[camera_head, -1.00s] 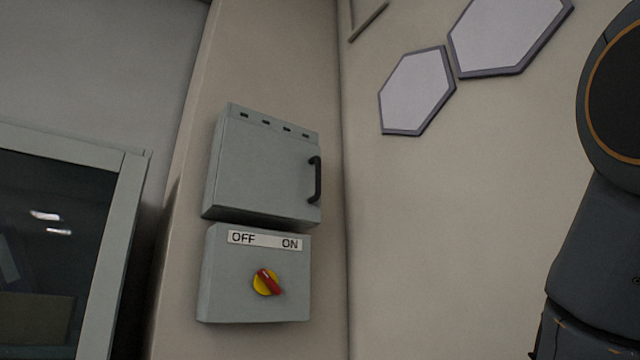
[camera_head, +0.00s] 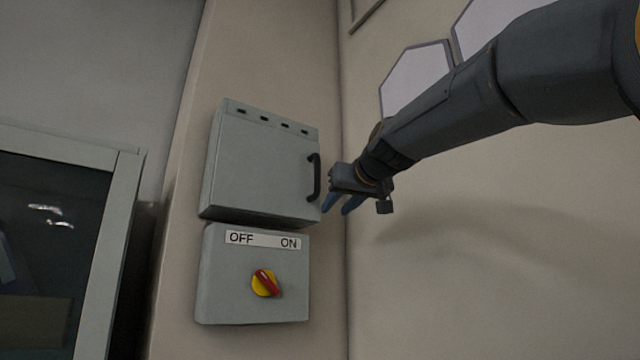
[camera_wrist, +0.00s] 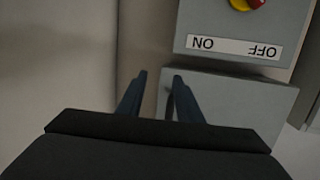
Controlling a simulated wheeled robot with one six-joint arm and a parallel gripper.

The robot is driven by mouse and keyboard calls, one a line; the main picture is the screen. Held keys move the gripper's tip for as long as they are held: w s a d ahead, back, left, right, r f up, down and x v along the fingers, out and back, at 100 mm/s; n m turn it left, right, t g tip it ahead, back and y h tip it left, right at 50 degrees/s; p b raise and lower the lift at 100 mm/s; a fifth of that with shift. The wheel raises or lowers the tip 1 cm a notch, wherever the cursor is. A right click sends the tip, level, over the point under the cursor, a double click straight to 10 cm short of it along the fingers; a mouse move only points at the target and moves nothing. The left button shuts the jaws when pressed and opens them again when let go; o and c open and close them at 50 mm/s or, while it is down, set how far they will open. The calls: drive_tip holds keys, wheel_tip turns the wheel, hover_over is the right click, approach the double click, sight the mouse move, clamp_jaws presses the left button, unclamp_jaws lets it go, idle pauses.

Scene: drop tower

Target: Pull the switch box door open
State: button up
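The grey switch box (camera_head: 262,165) is on the wall, and its door looks shut. A black bar handle (camera_head: 314,178) runs upright along the door's right edge. My gripper (camera_head: 337,208) is just right of the handle and appears apart from it. In the wrist view, my gripper (camera_wrist: 160,80) is open, its two blue fingers spread. The switch box door (camera_wrist: 235,100) shows upside down there, with the dark handle (camera_wrist: 170,100) near the right finger. Whether the handle lies between the fingers I cannot tell.
Below is a second grey box (camera_head: 225,285) with an OFF/ON label and a red and yellow rotary switch (camera_head: 266,283). The corner and right wall (camera_head: 480,270) are close to my arm. A framed window (camera_head: 125,210) stands at left.

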drive_tip(key=n+t+y, duration=0.1)
drive_tip(key=t+y, duration=0.1)
approach(318, 170)
drive_tip(key=w, duration=0.1)
drive_tip(key=p+x, duration=0.4)
drive_tip(key=x, duration=0.4)
drive_tip(key=shift+s+a, duration=0.1)
drive_tip(key=shift+a, duration=0.05)
drive_tip(key=shift+c, duration=0.5)
clamp_jaws()
